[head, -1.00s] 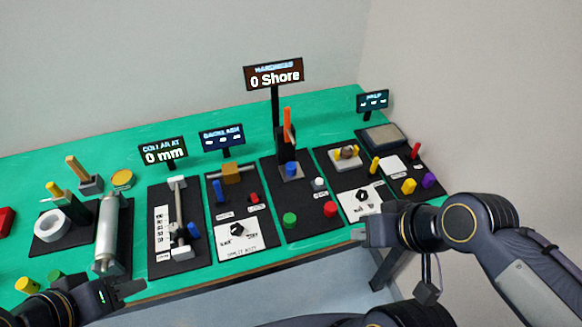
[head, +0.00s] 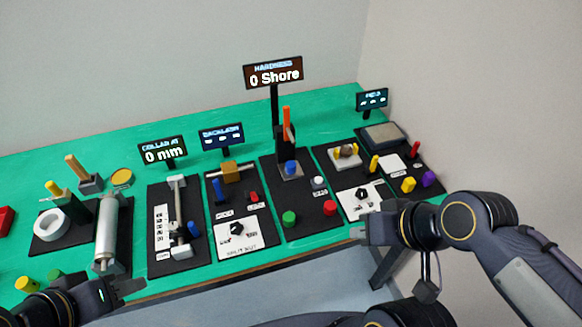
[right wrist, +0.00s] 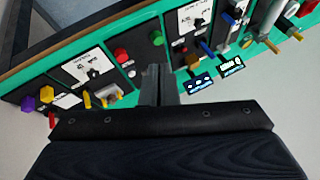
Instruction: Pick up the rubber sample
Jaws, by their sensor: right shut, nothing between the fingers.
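No part is labelled as a rubber sample, so I cannot tell for certain which it is. The hardness station (head: 277,214) is a black board under a sign reading 0 Shore. A blue piece (head: 291,167) sits on its small grey stand, below an orange-topped post. My right gripper (head: 360,233) is shut and empty, in front of the table's front edge, to the right of that station. Its fingers (right wrist: 158,86) point over the boards in the right wrist view. My left gripper (head: 134,289) is at the front left edge; its finger gap is unclear.
The hardness board also bears a green knob (head: 289,218) and a red knob (head: 330,208). Other black boards with dials and posts stand on both sides on the green table (head: 85,148). A wall rises close behind and at right.

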